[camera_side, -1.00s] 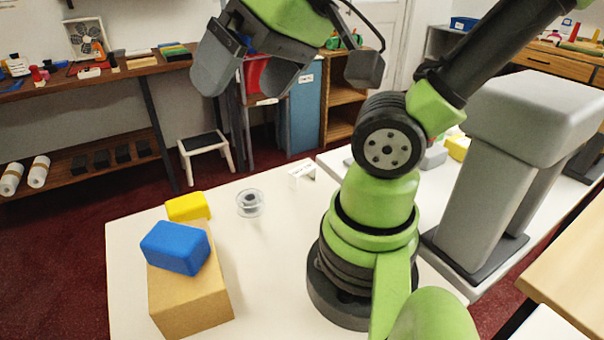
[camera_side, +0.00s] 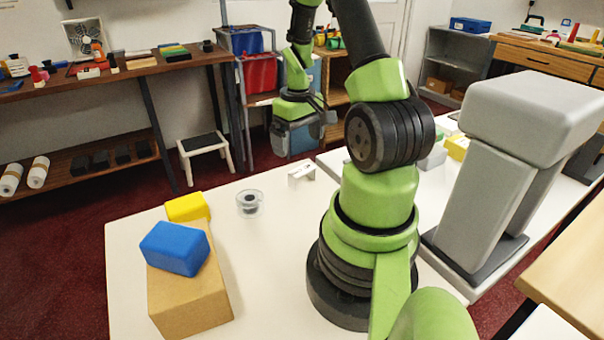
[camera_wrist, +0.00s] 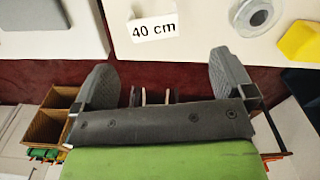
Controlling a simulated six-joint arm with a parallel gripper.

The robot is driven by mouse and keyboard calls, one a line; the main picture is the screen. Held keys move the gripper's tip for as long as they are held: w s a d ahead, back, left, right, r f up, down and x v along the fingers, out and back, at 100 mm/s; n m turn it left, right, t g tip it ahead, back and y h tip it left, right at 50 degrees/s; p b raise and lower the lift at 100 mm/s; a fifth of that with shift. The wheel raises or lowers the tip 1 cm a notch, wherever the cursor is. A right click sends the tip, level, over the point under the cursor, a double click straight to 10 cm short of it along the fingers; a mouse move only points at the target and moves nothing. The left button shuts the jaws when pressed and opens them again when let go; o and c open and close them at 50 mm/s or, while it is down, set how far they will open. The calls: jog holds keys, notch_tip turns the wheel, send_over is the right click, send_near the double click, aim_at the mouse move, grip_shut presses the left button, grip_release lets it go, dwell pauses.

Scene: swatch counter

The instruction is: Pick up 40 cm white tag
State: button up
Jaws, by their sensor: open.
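The white tag marked "40 cm" (camera_wrist: 153,28) is near the top middle of the wrist view, close to the edge of the white table. In the side view the small white tag (camera_side: 301,175) stands near the table's far edge, its print too small to read. My gripper (camera_side: 302,140) is above and beyond that edge, a little above the tag in the picture and apart from it. In the wrist view my gripper (camera_wrist: 170,85) is open with its two fingers wide apart, nothing between them. The tag lies ahead of the fingers.
A clear round dish with a dark centre (camera_side: 250,203) stands left of the tag. A yellow block (camera_side: 188,207), and a blue block (camera_side: 175,248) on a tan box (camera_side: 190,300), stand further left. A grey machine (camera_side: 500,160) stands right. The white table (camera_side: 275,270) is bare around the middle.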

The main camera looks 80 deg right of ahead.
aim_at(303, 170)
notch_tip(303, 170, down, 4)
jog(key=shift+f, duration=0.2)
jog(key=shift+s+d+f, duration=0.1)
jog(key=shift+s+f, duration=0.05)
jog(key=shift+f, duration=0.75)
jog(key=shift+s+d+f, duration=0.1)
jog(key=shift+s+f, duration=0.05)
jog(key=shift+f, duration=0.75)
jog(key=shift+s+f, duration=0.15)
jog(key=shift+f, duration=0.75)
jog(key=c, duration=1)
jog(key=shift+r, duration=0.1)
